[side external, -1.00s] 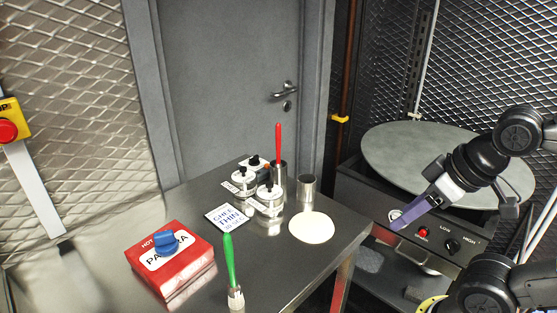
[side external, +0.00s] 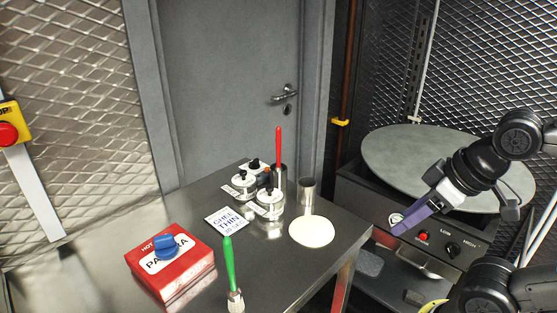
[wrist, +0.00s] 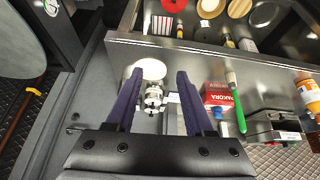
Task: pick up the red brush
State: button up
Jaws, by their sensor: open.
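I cannot make the brush out in the wrist view. My gripper (side external: 398,228) is to the right of the table, in front of the stove panel and well apart from the brush. In the wrist view its two purple fingers (wrist: 158,78) are spread, with nothing held between them.
Lidded jars (side external: 268,200) stand close in front of the brush. An empty metal cup (side external: 308,189) and a pale flat disc (side external: 312,231) lie to its right. A green brush (side external: 229,262), a printed card (side external: 226,221) and a red box (side external: 172,268) are nearer.

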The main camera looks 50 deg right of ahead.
jog(key=w+d+r+n+h, duration=0.1)
jog(key=w+r+n, duration=0.2)
jog(key=r+n, duration=0.3)
jog(key=w+d+r+n+h, duration=0.1)
jog(key=w+d+r+n, duration=0.15)
jog(key=r, duration=0.55)
jog(key=w+d+r+n+g+h, duration=0.1)
jog(key=w+d+r+n+g, duration=0.1)
jog(key=w+r+n, duration=0.75)
jog(key=n+g+h, duration=0.1)
jog(key=g+h, duration=0.1)
jog(key=g, duration=0.1)
send_over(277, 140)
jog(key=a, duration=0.4)
notch_tip(277, 140, down, 16)
jog(key=shift+s+a+f+x, duration=0.1)
jog(key=shift+a+x, duration=0.05)
jog(key=shift+x, duration=2.2)
jog(key=shift+s+a+f+x, duration=0.1)
jog(key=shift+a+x, duration=0.1)
jog(key=shift+x, duration=2.15)
jog(key=shift+a+f+x, duration=0.1)
jog(key=shift+a+x, duration=0.05)
jog(key=shift+x, duration=2.25)
jog(key=shift+r, duration=0.1)
